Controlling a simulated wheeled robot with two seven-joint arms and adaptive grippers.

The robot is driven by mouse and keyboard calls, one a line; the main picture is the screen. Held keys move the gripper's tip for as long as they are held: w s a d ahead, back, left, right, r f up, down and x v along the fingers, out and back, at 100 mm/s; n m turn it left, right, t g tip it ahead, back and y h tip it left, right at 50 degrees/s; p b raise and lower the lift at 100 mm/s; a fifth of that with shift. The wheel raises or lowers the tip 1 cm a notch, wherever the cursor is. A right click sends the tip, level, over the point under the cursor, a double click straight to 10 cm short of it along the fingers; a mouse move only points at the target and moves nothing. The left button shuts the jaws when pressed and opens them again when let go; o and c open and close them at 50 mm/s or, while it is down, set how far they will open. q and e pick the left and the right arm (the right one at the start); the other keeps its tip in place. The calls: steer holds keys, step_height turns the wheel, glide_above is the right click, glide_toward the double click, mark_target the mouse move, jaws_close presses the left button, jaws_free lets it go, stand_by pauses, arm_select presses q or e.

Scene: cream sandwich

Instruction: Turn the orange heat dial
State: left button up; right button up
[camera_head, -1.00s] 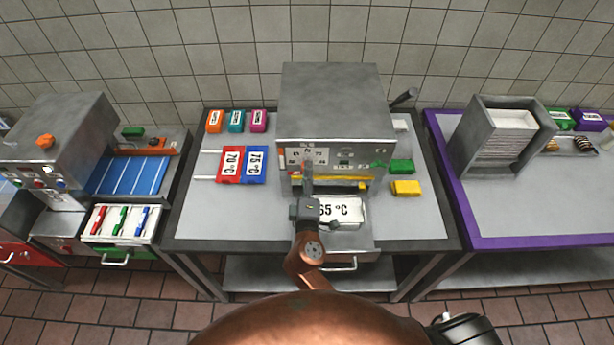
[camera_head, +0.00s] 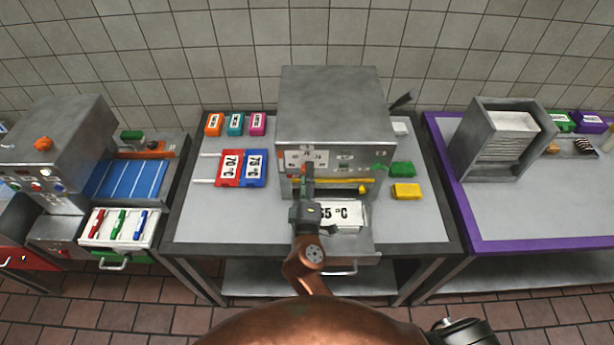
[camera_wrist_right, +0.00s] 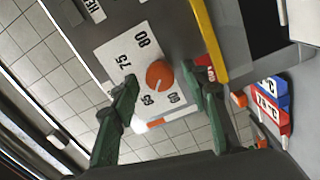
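The orange heat dial (camera_wrist_right: 159,75) sits on a white scale plate (camera_wrist_right: 122,57) in the right wrist view, with 80 and 75 readable and smaller numbers near the fingers. Which number it points at is unclear. My right gripper (camera_wrist_right: 165,92) is open, with one green finger on each side of the dial and a visible gap to it. In the head view my right gripper (camera_head: 308,178) is in front of the grey machine's (camera_head: 337,105) front panel, and the dial (camera_head: 303,168) is mostly hidden behind it. My left gripper is not in view.
A 65 °C sign (camera_head: 345,215) lies below the gripper, partly covered by my arm. A yellow bar (camera_head: 345,184) runs under the panel. Red (camera_head: 229,168) and blue (camera_head: 255,168) temperature blocks lie left of the machine. Another orange knob (camera_head: 43,143) is on the left machine.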

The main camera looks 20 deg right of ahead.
steer(key=v, duration=1.2)
steer(key=shift+s, duration=0.1)
stand_by(0.4)
